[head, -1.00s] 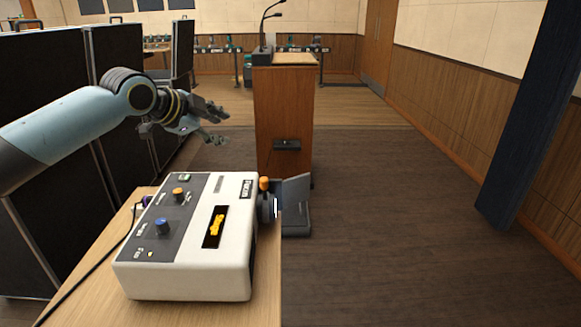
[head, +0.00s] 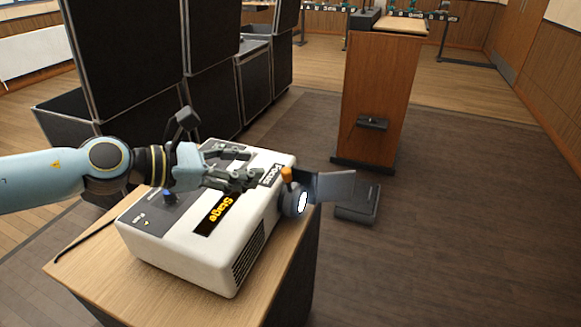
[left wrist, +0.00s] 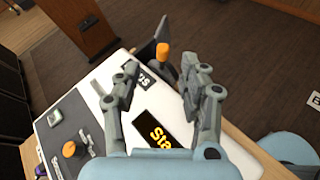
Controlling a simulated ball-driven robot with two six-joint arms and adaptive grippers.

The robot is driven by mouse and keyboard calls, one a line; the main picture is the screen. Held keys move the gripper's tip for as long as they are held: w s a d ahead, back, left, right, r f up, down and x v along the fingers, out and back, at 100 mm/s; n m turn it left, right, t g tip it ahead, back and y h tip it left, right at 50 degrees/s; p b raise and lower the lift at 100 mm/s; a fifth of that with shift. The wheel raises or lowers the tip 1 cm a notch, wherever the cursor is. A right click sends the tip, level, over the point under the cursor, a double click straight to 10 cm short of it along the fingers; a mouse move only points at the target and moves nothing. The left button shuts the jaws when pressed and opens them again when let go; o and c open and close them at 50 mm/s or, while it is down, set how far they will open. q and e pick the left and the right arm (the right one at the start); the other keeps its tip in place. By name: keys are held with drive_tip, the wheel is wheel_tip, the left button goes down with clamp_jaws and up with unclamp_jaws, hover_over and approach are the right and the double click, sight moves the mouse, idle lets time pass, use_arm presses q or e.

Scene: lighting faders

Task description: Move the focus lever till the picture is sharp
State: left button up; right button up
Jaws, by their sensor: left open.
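A white projector (head: 190,255) lies on a wooden table. Its focus lever, an orange knob (head: 287,174), stands up on the dark lens barrel (head: 291,202) at its right end. In the left wrist view the orange knob (left wrist: 162,48) shows just beyond and between the fingers. A black window (head: 218,215) on top shows yellow letters reading "Stage". My left gripper (head: 250,165) is open above the projector top, its fingers pointing at the lever and apart from it in the head view. Both fingers (left wrist: 160,78) show in the left wrist view. My right gripper is not in view.
A grey flap (head: 328,186) stands beside the lens. Another orange knob (left wrist: 69,149) and a blue knob (head: 169,197) sit on the dark control panel. A wooden lectern (head: 375,95) stands behind on the floor. Dark panels (head: 125,50) stand at the back left.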

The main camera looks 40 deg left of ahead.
sight(287, 168)
use_arm(q)
drive_tip(key=shift+s+a+f, duration=0.1)
drive_tip(key=shift+s+f, duration=0.25)
drive_tip(key=shift+s, duration=0.05)
drive_tip(key=p+x, duration=0.1)
drive_tip(key=x, duration=0.9)
drive_tip(key=shift+w+f, duration=0.2)
drive_tip(key=shift+f, duration=0.1)
clamp_jaws()
